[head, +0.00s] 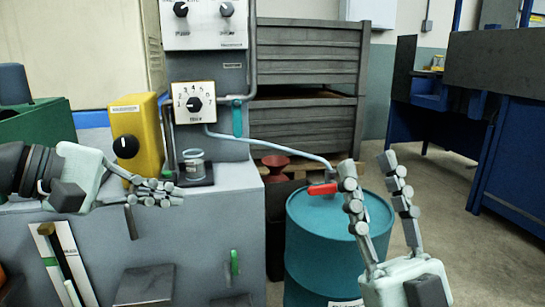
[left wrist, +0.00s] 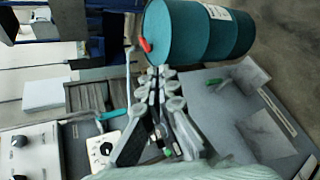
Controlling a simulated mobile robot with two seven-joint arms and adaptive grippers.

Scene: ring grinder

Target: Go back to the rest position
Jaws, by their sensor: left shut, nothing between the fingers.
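My left gripper (head: 178,193) reaches in from the left over the grey machine's top, fingers together and empty, just in front of a small glass jar (head: 194,163). In the left wrist view my left gripper (left wrist: 160,72) shows shut fingers with nothing between them. My right gripper (head: 368,165) points upward at the lower right, fingers spread and empty, in front of the teal barrel (head: 325,245). Its fingers cover part of the barrel's right side.
The grey machine (head: 205,235) carries a yellow box with a black knob (head: 137,135) and a dial panel (head: 195,102). A red-handled valve (head: 322,189) is on the barrel. Grey stacked crates (head: 305,60) stand behind. Floor is clear at the right before a blue bench (head: 505,165).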

